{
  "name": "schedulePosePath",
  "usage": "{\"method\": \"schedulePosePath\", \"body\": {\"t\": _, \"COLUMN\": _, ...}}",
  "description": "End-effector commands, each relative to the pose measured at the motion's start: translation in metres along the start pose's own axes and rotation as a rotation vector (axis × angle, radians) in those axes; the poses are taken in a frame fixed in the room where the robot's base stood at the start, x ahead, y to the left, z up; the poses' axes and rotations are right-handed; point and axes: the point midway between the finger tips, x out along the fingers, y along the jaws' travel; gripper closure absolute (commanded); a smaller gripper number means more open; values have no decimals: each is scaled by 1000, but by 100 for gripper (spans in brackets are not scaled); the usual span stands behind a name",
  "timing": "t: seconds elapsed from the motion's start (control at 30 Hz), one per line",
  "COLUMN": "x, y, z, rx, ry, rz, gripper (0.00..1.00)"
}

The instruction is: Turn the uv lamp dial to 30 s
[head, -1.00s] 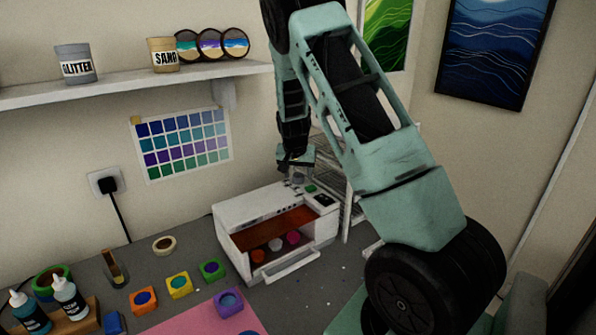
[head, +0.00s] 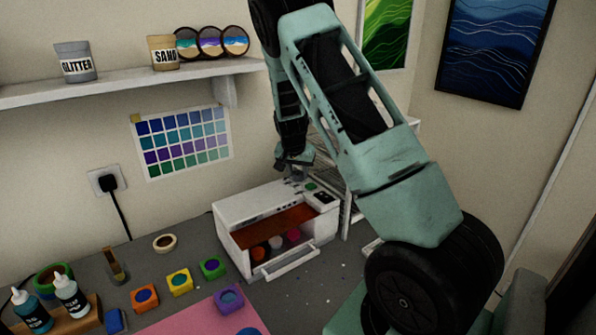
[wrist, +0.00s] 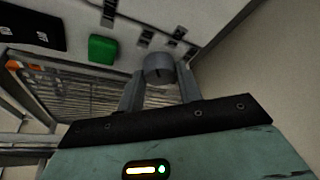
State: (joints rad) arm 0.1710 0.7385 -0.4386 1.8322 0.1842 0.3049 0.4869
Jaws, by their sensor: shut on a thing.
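The uv lamp (head: 236,212) is a white box on the grey bench, its front open and several coloured pieces inside. In the wrist view, the lamp's top (wrist: 130,55) shows with a green button (wrist: 102,48), dark labels and a round grey dial (wrist: 159,68). My gripper (wrist: 160,90) is shut on the dial, one finger on each side of it. In the head view my gripper (head: 294,170) is over the lamp's top, and the dial is mostly hidden there. I cannot read which mark the dial points to.
A wire rack (head: 350,190) stands close behind and right of the lamp. The lamp's lowered door (head: 286,262) juts out over the bench. Coloured moulds (head: 180,283), a tape roll (head: 164,243) and bottles (head: 72,297) are to the left. A shelf (head: 130,80) is above.

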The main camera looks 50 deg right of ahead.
Motion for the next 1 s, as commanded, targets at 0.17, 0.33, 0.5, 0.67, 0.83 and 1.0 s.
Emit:
{"method": "schedulePosePath", "body": {"t": 0.17, "x": -1, "y": -2, "z": 0, "rx": 112, "ry": 1, "rz": 50, "gripper": 88}}
{"method": "schedulePosePath", "body": {"t": 0.33, "x": -1, "y": -3, "z": -1, "rx": 259, "ry": 2, "rz": 110, "gripper": 88}}
{"method": "schedulePosePath", "body": {"t": 0.5, "x": -1, "y": -4, "z": -1, "rx": 407, "ry": 3, "rz": 172, "gripper": 88}}
{"method": "schedulePosePath", "body": {"t": 0.67, "x": 0, "y": -5, "z": -2, "rx": 550, "ry": 3, "rz": 229, "gripper": 88}}
{"method": "schedulePosePath", "body": {"t": 0.83, "x": 1, "y": -5, "z": -2, "rx": 700, "ry": 3, "rz": 291, "gripper": 88}}
{"method": "schedulePosePath", "body": {"t": 1.0, "x": 2, "y": -6, "z": -3, "rx": 850, "ry": 3, "rz": 352, "gripper": 88}}
